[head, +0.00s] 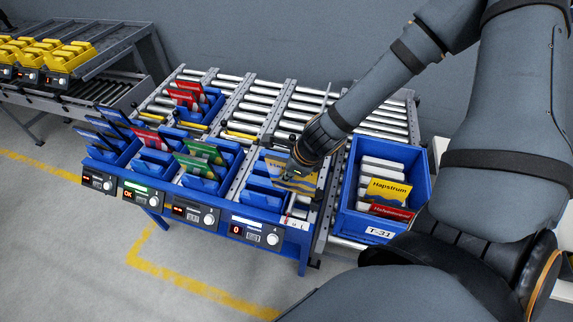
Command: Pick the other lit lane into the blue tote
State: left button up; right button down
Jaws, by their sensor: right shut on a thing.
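My right gripper (301,166) is shut on a yellow packet (291,187) at the fourth lane's blue bin (264,194). Whether the packet is clear of the bin cannot be told. That lane's display (255,232) reads 0. The blue tote (347,216), labelled T-31, stands to the right of the gripper. The second lane's display (142,193) reads OK, with a green light. My left gripper is not in view.
Other blue bins hold blue packets (102,128), red packets (149,138) and green packets (203,152). Another bin with red packets (187,95) sits further back on the roller rack (300,103). Yellow bins (45,52) stand at the far left. My right arm crosses above the tote.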

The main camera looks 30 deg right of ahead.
jog(key=shift+s+r, duration=0.1)
jog(key=shift+w, duration=0.2)
jog(key=f+b, duration=0.3)
jog(key=shift+w+f, duration=0.25)
jog(key=shift+f, duration=0.15)
jog(key=shift+f+b, duration=0.1)
jog(key=shift+b, duration=0.25)
jog(key=shift+s+r, duration=0.1)
jog(key=shift+r, duration=0.1)
pick_arm(q)
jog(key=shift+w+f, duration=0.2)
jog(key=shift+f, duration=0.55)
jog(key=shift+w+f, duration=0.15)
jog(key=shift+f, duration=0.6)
jog(key=shift+p, duration=0.3)
pick_arm(e)
jog(key=shift+r, duration=0.1)
